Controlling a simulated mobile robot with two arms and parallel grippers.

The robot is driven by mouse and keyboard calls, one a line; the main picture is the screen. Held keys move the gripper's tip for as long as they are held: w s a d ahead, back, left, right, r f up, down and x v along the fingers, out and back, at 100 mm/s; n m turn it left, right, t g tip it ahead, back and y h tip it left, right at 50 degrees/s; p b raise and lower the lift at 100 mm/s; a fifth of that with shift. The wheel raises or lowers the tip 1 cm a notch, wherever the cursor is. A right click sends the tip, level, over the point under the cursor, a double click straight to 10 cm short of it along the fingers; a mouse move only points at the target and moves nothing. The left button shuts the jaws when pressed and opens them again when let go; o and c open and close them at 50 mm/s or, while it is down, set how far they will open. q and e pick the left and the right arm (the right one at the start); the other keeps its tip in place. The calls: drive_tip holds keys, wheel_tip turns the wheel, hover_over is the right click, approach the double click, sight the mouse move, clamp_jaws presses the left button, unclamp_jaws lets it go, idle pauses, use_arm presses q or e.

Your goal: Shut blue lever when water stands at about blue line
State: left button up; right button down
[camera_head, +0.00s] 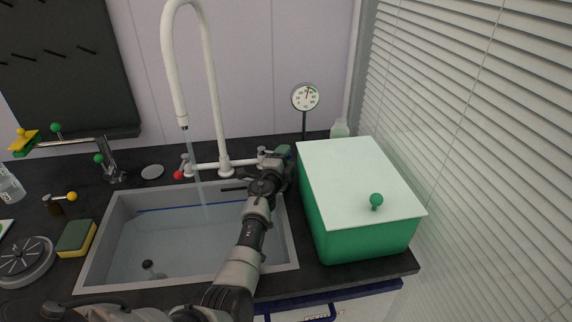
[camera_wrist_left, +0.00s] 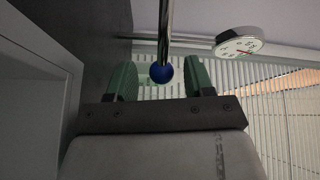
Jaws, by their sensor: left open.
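Water runs in a thin stream (camera_head: 194,160) from the white faucet (camera_head: 166,70) into the sink (camera_head: 108,232). The blue line (camera_head: 165,209) shows along the sink's back wall. Water covers the bottom, but I cannot tell exactly how its surface stands against the line. My left gripper (camera_head: 282,156) is at the right end of the faucet's base, with green fingers. In the left wrist view the blue lever's ball (camera_wrist_left: 161,72) on a metal rod is between the open fingers, with gaps visible on both sides. The head view hides this ball behind the gripper. My right gripper is out of view.
A green box with a pale lid (camera_head: 355,175) stands close to the right of my left gripper. A dial gauge (camera_head: 305,97) stands behind. A red-knobbed lever (camera_head: 178,174) is at the faucet's left. A sponge (camera_head: 76,238) lies left of the sink. Blinds (camera_head: 480,150) cover the right side.

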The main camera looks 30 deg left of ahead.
use_arm(q)
drive_tip(key=shift+w, duration=0.35)
clamp_jaws()
drive_tip(key=shift+s, duration=0.1)
